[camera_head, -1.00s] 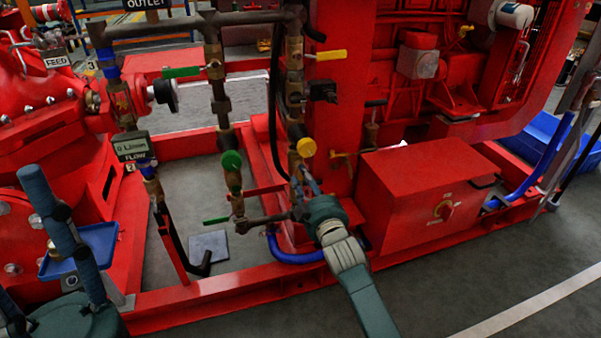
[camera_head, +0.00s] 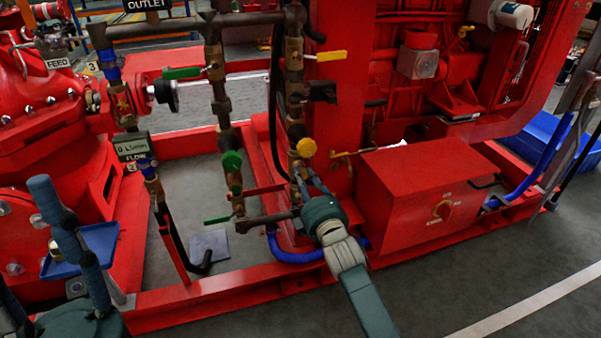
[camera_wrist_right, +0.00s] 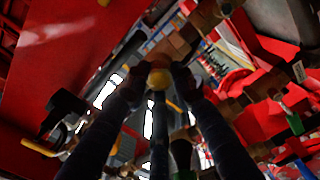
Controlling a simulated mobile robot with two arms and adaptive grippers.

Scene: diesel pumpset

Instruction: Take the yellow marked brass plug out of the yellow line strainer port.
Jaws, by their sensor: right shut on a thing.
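The yellow line's brass strainer (camera_head: 296,146) sits on the right vertical pipe, with a round yellow disc (camera_head: 307,147) on its front. My right gripper (camera_head: 301,172) reaches up to it from below right. In the right wrist view the fingers close on the yellow marked brass plug (camera_wrist_right: 159,78), against brass fittings (camera_wrist_right: 160,55). In the head view the fingers and pipe hide the plug, and I cannot tell how far it sits in the port.
A green-marked line (camera_head: 231,162) stands left of the yellow one. A yellow lever (camera_head: 331,56) sticks out above. A red box (camera_head: 425,200) lies close right. A blue tray (camera_head: 95,243) is behind my left finger. The skid's front rail (camera_head: 210,294) runs below.

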